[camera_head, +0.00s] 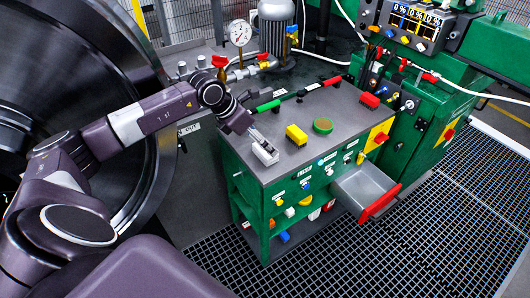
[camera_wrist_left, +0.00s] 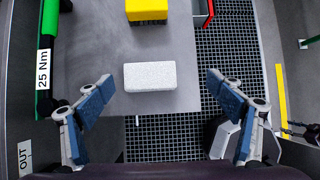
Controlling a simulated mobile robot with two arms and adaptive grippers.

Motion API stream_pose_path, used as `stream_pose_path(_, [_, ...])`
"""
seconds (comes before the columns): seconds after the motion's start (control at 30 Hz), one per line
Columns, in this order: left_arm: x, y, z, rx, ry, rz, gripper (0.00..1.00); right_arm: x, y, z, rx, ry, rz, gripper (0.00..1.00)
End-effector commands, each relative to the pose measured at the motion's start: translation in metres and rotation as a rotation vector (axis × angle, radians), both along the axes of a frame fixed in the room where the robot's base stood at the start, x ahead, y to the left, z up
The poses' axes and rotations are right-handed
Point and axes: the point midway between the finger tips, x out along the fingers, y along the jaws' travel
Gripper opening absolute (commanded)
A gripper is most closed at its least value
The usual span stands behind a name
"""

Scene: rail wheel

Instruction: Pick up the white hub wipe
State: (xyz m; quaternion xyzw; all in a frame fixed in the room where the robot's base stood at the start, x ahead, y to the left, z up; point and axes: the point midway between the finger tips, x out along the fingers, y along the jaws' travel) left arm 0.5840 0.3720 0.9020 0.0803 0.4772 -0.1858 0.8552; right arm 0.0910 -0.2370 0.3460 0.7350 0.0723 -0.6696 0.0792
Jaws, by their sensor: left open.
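The white hub wipe (camera_wrist_left: 150,76) is a pale, speckled rectangular block on the grey top of the green cart (camera_wrist_left: 183,100). In the head view the hub wipe (camera_head: 265,155) lies near the left front edge of the cart top (camera_head: 330,107). My left gripper (camera_head: 259,140) is just above it there, partly covering it. In the left wrist view my left gripper (camera_wrist_left: 160,92) is open and empty, its two blue-padded fingers wide apart. The block shows between and beyond the fingertips, with no contact visible. My right gripper is in neither view.
A green-handled tool (camera_wrist_left: 48,50) marked 25 Nm lies left in the wrist view. An open drawer (camera_head: 365,187) sticks out at the front.

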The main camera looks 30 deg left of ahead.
Motion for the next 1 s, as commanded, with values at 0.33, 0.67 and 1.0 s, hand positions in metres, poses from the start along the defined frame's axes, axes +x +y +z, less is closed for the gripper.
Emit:
stream_pose_path(0.33, [0.010, 0.014, -0.025, 0.053, 0.023, 0.014, 0.85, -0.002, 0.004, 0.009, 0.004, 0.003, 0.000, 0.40])
stream_pose_path(0.67, [0.027, 0.005, -0.064, 0.050, 0.023, 0.012, 0.85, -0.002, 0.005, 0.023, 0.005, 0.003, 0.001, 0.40])
stream_pose_path(1.0, [0.030, 0.004, -0.069, 0.052, 0.021, 0.011, 0.82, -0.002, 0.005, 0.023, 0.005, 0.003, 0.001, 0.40])
